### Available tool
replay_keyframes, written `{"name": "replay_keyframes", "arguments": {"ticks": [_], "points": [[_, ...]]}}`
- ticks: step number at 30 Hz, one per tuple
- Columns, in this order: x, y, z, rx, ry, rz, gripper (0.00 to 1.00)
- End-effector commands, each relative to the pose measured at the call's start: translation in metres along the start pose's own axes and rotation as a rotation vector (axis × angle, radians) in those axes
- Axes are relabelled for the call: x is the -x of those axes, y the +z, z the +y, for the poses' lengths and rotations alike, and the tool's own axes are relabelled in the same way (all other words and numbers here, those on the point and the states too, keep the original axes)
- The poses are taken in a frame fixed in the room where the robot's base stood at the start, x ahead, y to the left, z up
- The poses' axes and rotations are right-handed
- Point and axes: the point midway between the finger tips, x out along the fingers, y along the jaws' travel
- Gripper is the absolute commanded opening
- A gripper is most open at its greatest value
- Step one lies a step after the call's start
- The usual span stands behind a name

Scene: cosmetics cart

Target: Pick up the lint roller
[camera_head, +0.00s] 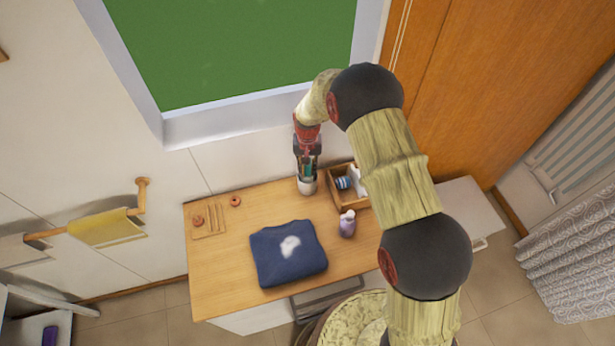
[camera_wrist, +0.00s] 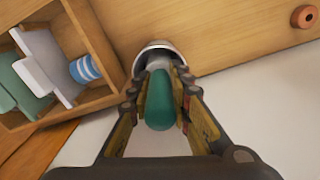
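A teal-handled thing (camera_wrist: 160,104), which looks like the lint roller, stands handle-up in a pale cup (camera_wrist: 153,53). In the wrist view my gripper (camera_wrist: 163,88) points down at the cup, with a finger close against each side of the handle. The fingers look shut on it. The roller's lower part is hidden inside the cup. In the head view my gripper (camera_head: 307,153) is directly above the cup (camera_head: 307,186), at the table's back edge, and teal shows between the two.
A wooden tray (camera_head: 335,201) with a blue-striped roll (camera_head: 343,182) stands close right of the cup. A purple bottle (camera_head: 347,224) stands in front. A folded navy garment (camera_head: 287,264) with a white patch lies on the table (camera_head: 213,275). Wall and window are behind.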

Motion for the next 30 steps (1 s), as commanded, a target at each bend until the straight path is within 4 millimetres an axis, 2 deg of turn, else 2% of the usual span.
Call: {"name": "replay_keyframes", "arguments": {"ticks": [9,20,23,30], "points": [[0.000,0.000,0.000,0.000,0.000,0.000,0.00],[0.003,-0.001,0.000,0.000,0.000,0.001,0.00],[0.013,-0.001,0.000,0.000,-0.001,0.002,0.00],[0.058,-0.001,0.000,0.000,-0.001,0.003,0.00]]}}
